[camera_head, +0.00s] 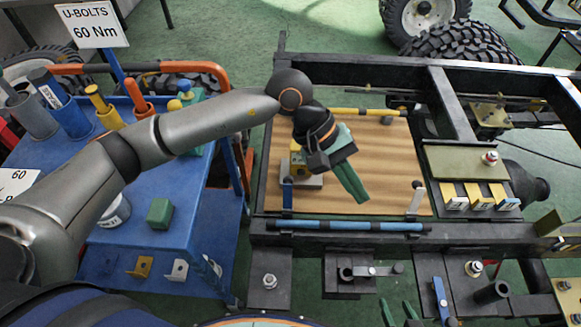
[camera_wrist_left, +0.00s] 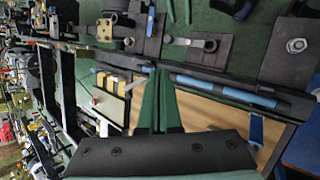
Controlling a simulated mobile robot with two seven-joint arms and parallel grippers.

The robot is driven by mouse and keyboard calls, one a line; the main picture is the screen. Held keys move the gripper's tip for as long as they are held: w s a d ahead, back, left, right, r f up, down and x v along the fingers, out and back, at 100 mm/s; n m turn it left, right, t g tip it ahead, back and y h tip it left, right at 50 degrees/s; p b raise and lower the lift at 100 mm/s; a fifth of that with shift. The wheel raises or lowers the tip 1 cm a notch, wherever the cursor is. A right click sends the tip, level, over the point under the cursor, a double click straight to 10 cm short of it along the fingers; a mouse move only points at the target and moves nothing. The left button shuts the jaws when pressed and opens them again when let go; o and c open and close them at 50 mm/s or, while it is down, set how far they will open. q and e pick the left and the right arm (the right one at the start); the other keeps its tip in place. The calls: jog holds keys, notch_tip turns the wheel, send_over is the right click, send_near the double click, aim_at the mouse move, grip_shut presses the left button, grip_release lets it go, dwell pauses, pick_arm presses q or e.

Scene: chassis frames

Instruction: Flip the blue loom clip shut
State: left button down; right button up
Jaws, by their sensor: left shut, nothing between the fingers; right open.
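A blue loom (camera_head: 345,226) lies along the near frame rail. A blue clip (camera_head: 287,195) stands upright at its left end, its flap raised off the loom. The blue clip also shows in the left wrist view (camera_wrist_left: 256,129). A white clip (camera_head: 416,198) stands raised at the loom's right end. My left gripper (camera_head: 362,198) is shut and empty, pointing down over the wooden board, right of the blue clip and apart from it. Its green fingers (camera_wrist_left: 159,72) show in the wrist view. My right gripper (camera_head: 398,308) shows only its green fingertips at the bottom edge, apart and empty.
The wooden board (camera_head: 385,165) fills the frame bay, with a yellow loom (camera_head: 370,112) at its far edge. A yellow block (camera_head: 298,158) stands behind the blue clip. A bracket with a lever (camera_head: 370,271) sits in front of the rail. A blue cart (camera_head: 190,205) stands left.

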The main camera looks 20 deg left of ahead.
aim_at(288, 193)
pick_arm(q)
jog(key=w+a+m+t+y, duration=0.1)
jog(key=w+a+y, duration=0.2)
jog(key=a, duration=0.4)
jog(key=w+a+m+t+y, duration=0.1)
jog(key=w+a+y, duration=0.3)
jog(key=a, duration=0.4)
jog(key=shift+f+m+y, duration=0.15)
jog(key=shift+m+y, duration=0.15)
jog(key=shift+y, duration=0.1)
jog(key=f, duration=1)
jog(key=shift+w+d, duration=0.1)
jog(key=shift+w, duration=0.25)
